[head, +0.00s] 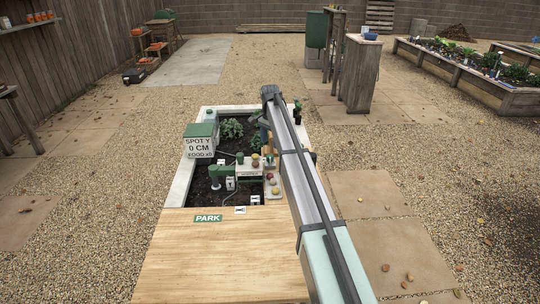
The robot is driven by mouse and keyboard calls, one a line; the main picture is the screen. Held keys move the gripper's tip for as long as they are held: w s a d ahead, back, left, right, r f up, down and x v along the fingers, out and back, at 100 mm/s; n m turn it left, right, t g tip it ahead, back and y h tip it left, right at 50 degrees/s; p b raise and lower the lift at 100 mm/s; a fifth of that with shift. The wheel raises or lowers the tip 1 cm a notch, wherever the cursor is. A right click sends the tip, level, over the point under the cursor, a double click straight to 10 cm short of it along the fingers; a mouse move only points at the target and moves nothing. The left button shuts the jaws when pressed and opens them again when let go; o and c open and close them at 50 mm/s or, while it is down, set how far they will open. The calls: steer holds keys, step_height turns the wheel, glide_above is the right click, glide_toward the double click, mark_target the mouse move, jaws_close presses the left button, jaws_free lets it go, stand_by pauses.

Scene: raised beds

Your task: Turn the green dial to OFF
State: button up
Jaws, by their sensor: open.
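A small green round knob (240,157), which looks like the green dial, stands on pale fittings inside the raised bed. Its pointer and any OFF mark are too small to read. My arm runs from the bottom right to a dark joint beyond the bed's middle. My gripper (267,150) hangs below that joint, small and partly hidden by the arm, just right of the green knob. It is open. I see nothing held in it, and I cannot tell whether it touches the fittings.
A green pipe-like fitting (216,172) stands to the left. A sign box (199,147) stands on the bed's left rim.

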mark_target(270, 156)
step_height(270, 156, down, 8)
steer(key=shift+r, duration=0.15)
stand_by(0.4)
steer(key=c, duration=1)
